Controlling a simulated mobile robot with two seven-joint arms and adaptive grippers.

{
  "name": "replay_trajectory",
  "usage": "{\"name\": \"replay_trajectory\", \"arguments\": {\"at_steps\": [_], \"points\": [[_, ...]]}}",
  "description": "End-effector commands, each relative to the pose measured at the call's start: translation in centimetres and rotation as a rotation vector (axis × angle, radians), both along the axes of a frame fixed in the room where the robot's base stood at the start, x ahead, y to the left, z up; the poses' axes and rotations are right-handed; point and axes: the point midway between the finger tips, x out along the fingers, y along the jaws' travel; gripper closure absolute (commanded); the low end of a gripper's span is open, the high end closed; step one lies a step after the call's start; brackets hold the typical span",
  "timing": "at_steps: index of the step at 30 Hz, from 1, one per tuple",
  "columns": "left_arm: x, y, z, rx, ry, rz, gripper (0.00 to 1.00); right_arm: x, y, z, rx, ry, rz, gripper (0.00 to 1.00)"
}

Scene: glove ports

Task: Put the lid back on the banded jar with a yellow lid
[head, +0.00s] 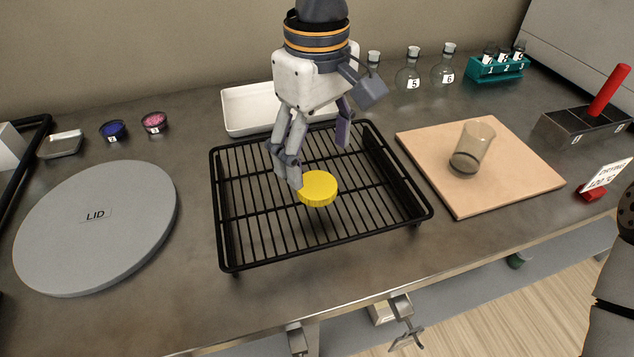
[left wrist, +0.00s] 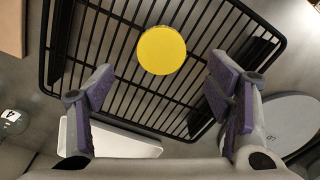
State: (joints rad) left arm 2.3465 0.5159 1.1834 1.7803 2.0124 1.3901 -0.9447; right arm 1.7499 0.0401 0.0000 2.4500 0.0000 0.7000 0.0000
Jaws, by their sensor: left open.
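The yellow lid (head: 317,188) is a round disc lying on the black wire rack (head: 235,262); it also shows in the left wrist view (left wrist: 161,50). My left gripper (head: 318,165) is open and empty, pointing down above the rack. One finger overlaps the lid's left edge in the head view, but in the left wrist view the lid is clear of both fingers (left wrist: 160,88). A clear glass vessel with a dark band near its bottom (head: 476,140), apparently the jar, stands open on the tan board (head: 520,180). My right gripper is not in view.
A grey disc marked LID (head: 95,240) lies at left. A white tray (head: 240,112) is behind the rack. Numbered flasks (head: 408,78) and a teal vial rack (head: 498,68) stand at the back. A black block with a red handle (head: 585,125) is at right.

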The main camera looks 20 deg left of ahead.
Motion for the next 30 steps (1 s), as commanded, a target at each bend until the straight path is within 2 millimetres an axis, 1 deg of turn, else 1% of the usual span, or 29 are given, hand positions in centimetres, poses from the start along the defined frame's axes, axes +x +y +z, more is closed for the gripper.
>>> {"name": "replay_trajectory", "arguments": {"at_steps": [4,9,12,19,20,21,23,24,25,30], "points": [[-0.1,0.2,-1.8,0.001,0.005,0.001,0.27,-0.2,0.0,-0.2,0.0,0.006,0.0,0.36],[-0.1,0.3,-4.7,0.001,0.005,0.0,0.27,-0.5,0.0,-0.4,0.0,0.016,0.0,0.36],[0.0,0.3,-5.2,0.0,0.001,0.0,0.27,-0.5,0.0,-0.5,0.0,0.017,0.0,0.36],[0.0,0.3,-5.0,0.001,0.0,0.0,0.27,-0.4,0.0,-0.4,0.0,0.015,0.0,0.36],[0.0,0.3,-5.0,0.001,0.0,0.0,0.3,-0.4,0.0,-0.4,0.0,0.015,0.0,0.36],[0.0,0.3,-5.0,0.001,0.0,0.0,0.39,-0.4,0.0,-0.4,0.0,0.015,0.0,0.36],[0.0,0.3,-5.0,0.001,0.0,0.0,0.5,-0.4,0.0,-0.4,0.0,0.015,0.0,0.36],[0.0,0.3,-5.0,0.001,0.0,0.0,0.58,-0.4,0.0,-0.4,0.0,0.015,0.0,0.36],[0.0,0.3,-5.0,0.001,0.0,0.0,0.62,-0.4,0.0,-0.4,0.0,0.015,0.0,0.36],[0.0,0.3,-5.0,0.001,0.0,0.0,0.62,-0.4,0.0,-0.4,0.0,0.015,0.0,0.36]]}}
